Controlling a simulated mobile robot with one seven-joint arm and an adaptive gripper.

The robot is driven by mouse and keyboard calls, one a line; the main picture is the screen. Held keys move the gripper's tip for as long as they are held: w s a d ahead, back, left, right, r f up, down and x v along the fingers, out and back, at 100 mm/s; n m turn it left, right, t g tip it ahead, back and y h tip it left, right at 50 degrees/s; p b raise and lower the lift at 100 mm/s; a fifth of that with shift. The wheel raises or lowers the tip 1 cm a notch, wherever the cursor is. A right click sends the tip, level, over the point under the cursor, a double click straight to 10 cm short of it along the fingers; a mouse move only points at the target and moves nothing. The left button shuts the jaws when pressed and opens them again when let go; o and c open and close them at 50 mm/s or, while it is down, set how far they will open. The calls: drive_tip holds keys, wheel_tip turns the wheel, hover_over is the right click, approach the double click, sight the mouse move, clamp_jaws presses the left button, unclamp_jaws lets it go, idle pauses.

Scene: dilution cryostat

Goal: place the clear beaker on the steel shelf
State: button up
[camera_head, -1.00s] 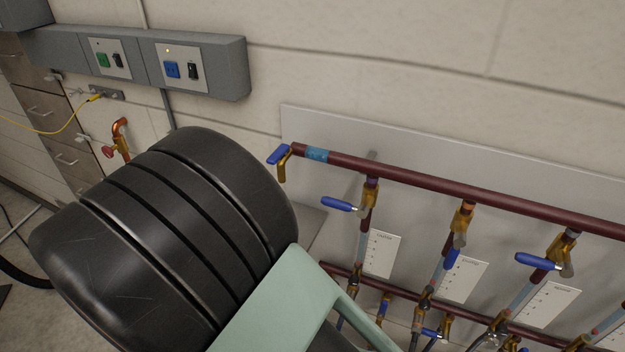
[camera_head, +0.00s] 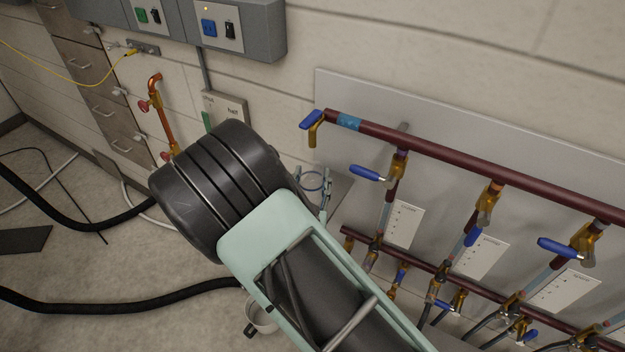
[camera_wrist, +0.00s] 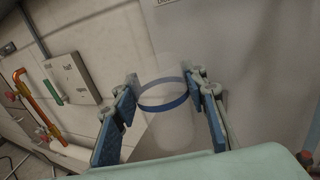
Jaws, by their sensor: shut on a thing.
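The clear beaker (camera_wrist: 170,128), with a blue band around it, is between the blue-padded fingers of my gripper (camera_wrist: 163,88) in the wrist view. My gripper is shut on it. In the head view the beaker (camera_head: 312,182) shows small beyond my dark arm link, near the wall, and part of my gripper (camera_head: 324,190) shows beside it.
A pipe manifold (camera_head: 460,170) with blue-handled valves fills the wall on the right. A copper pipe with red valves (camera_head: 160,115) and a labelled wall box (camera_head: 225,106) are on the left. Black hoses (camera_head: 110,305) lie on the floor.

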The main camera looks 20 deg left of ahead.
drive_tip(key=shift+w+f, duration=0.2)
drive_tip(key=shift+f, duration=0.5)
drive_tip(key=shift+f, duration=0.2)
drive_tip(key=o, duration=1.1)
drive_tip(key=shift+o, duration=0.2)
drive_tip(key=shift+r, duration=0.1)
